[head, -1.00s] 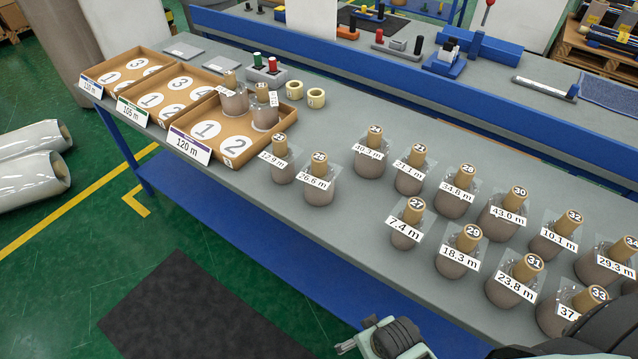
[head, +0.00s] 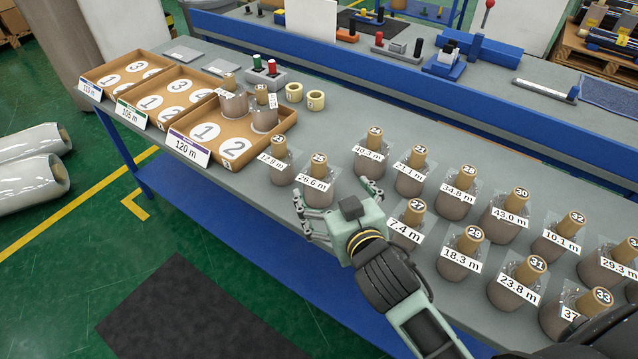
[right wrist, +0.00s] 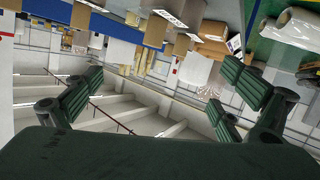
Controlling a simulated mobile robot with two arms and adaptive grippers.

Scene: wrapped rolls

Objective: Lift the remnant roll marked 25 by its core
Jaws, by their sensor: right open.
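The remnant roll marked 25 (head: 319,171) stands upright on the grey bench, with a tan core on top and a 26.6 m label on its wrapped body. My right gripper (head: 336,196) is open and empty, just in front of this roll and to its right. One finger is near the lower front of the roll, the other off to its right. I cannot tell whether a finger touches it. The right wrist view shows the spread fingers (right wrist: 160,100) with nothing between them. My left gripper is not in view.
The 12.9 m roll (head: 279,170) stands close on the left. The 40.5 m-like roll marked 24 (head: 370,165) is behind right, and roll 27 (head: 413,212) is beside my wrist. The 120 m tray (head: 240,160) holds two rolls. Several more rolls stand to the right.

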